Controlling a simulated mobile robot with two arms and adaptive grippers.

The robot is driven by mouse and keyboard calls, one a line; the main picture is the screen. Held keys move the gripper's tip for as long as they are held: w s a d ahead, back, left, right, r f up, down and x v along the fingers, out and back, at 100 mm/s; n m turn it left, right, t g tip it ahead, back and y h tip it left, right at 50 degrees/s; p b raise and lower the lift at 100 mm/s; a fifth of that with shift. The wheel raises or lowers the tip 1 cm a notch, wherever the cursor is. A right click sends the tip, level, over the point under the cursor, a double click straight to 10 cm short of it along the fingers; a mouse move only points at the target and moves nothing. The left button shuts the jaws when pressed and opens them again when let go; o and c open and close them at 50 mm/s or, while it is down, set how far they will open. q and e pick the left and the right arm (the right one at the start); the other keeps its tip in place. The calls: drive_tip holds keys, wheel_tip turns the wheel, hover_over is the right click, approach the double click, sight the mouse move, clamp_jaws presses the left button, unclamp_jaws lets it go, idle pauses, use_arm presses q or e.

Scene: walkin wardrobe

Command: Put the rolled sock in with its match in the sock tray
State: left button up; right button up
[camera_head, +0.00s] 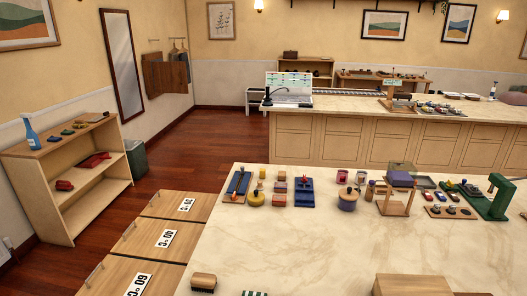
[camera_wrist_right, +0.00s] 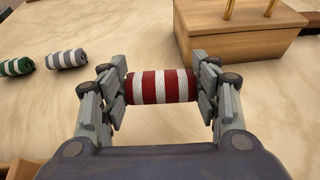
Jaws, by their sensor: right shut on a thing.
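In the right wrist view my right gripper (camera_wrist_right: 161,88) is shut on a rolled sock (camera_wrist_right: 161,87) with red and white stripes. The sock lies crosswise between the two fingers over the pale counter; I cannot tell whether it touches the counter. Two other rolled socks lie to the left: a grey and white one (camera_wrist_right: 67,58) and a green and white one (camera_wrist_right: 17,66). I cannot pick out the sock tray or a matching red sock with certainty. Neither gripper shows in the head view, and my left gripper is in no view.
A wooden box (camera_wrist_right: 235,38) with brass handles stands just beyond the held sock. In the head view a brush (camera_head: 203,282) lies at the marble counter's (camera_head: 290,235) front left. Small trays, including a dark-item tray (camera_head: 451,212), line its far side. The counter's middle is clear.

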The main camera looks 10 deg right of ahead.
wheel_tip(320, 180, up, 7)
drive_tip(key=p, duration=0.7)
drive_tip(key=shift+r, duration=0.15)
drive_tip(key=w+a+r+m+g+h+b, duration=0.1)
drive_tip(key=w+a+r+h+b, duration=0.1)
drive_tip(key=a+r+b, duration=0.5)
drive_tip(key=w+a+r, duration=0.1)
drive_tip(key=a, duration=0.2)
drive_tip(key=shift+w+a+r+m+b, duration=0.15)
drive_tip(key=shift+w+a+m+b, duration=0.15)
drive_tip(key=shift+w+m, duration=0.1)
